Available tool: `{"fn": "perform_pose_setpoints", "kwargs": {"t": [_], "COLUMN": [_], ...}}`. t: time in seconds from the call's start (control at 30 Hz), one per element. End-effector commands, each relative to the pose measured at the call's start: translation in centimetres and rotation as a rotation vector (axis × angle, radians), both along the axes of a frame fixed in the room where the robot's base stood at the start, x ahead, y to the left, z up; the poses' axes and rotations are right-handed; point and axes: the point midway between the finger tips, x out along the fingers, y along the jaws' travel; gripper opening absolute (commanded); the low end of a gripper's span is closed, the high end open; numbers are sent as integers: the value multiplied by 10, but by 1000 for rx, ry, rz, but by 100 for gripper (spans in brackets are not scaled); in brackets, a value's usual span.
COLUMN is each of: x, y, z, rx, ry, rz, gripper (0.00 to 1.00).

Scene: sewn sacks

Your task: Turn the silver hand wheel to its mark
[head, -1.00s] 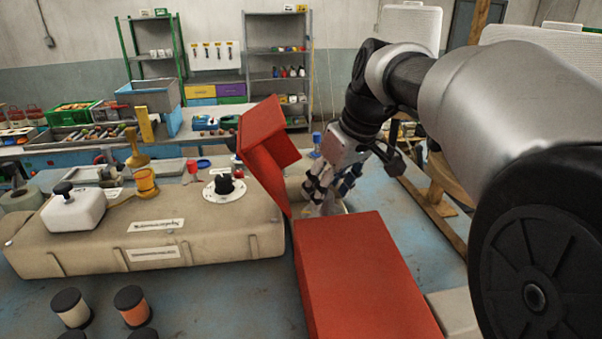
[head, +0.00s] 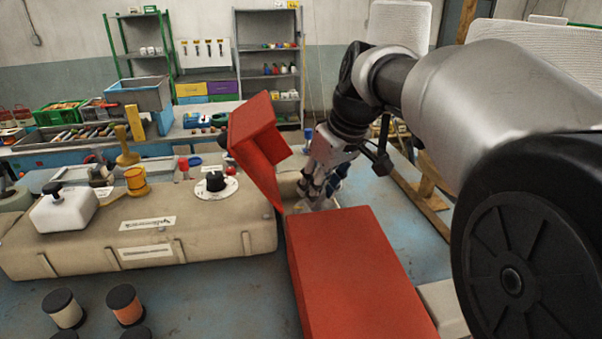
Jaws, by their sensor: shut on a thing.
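The silver hand wheel (head: 328,204) is mostly hidden; only a bit of pale metal shows behind the red box, at the right end of the beige bench panel. My gripper (head: 310,194) reaches down to it from the upper right, behind the raised red flap. Its fingers are shut at the wheel's rim, and the grip itself is partly covered. The wheel's mark cannot be seen.
A red box (head: 360,275) and its tilted red flap (head: 256,148) stand close in front of my gripper. The beige panel (head: 200,225) carries a black knob on a white dial (head: 216,186), a yellow part (head: 136,181) and a white container (head: 63,210).

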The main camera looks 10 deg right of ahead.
Motion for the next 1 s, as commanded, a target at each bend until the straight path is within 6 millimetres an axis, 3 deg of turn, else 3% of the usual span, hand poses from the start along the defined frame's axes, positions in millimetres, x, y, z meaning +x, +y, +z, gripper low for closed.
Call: {"fn": "perform_pose_setpoints", "kwargs": {"t": [0.47,1.0], "x": [-1,-1], "y": [1,5], "z": [0,1], "rx": [-1,-2], "ry": [1,-1], "rz": [-66,-511], "gripper": [7,7]}}
